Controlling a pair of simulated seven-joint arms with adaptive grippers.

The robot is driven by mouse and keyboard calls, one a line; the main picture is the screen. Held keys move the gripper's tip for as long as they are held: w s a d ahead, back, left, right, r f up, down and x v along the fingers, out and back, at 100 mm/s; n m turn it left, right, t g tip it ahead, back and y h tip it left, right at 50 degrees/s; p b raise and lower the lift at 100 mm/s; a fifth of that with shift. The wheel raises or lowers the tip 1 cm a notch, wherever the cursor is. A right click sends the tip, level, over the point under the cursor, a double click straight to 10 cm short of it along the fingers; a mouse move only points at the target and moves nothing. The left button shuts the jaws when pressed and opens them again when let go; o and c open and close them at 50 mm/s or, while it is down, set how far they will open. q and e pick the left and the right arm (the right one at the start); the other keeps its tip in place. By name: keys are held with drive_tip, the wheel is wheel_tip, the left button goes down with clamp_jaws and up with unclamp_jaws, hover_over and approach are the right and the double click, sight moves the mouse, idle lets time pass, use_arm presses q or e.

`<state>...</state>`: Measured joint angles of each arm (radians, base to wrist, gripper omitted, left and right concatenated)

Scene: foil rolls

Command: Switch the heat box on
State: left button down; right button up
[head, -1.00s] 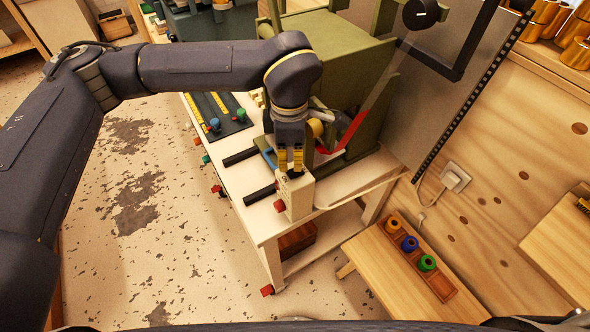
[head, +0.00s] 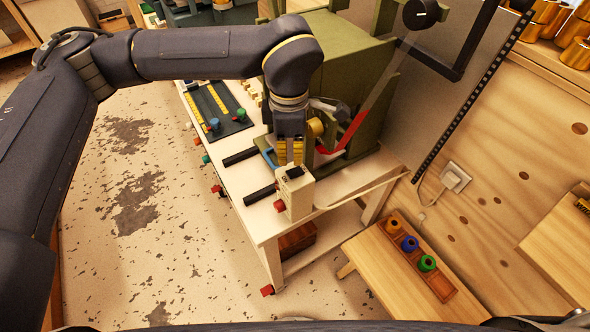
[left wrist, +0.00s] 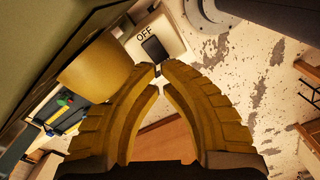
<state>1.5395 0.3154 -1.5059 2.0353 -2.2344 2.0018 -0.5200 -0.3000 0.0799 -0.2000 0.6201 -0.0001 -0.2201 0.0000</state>
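The heat box (head: 297,197) is a small cream box at the near corner of the white workbench, with a red knob on its side. Its black switch (head: 295,172) shows on top in the head view. In the left wrist view the box (left wrist: 168,32) carries the word OFF beside the black switch (left wrist: 153,48). My left gripper (head: 290,162) points down just above and behind the switch. Its yellow fingertips (left wrist: 160,70) are together, with nothing seen held between them. Whether they touch the box I cannot tell. My right gripper is not in view.
A green machine (head: 345,75) with a red strip stands right behind the gripper. Black bars (head: 260,195) lie on the white workbench (head: 238,182) to the left. A low wooden table (head: 375,262) holds a rack of coloured spools. Open floor lies to the left.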

sight(291, 173)
use_arm(q)
drive_tip(key=shift+r, duration=2.15)
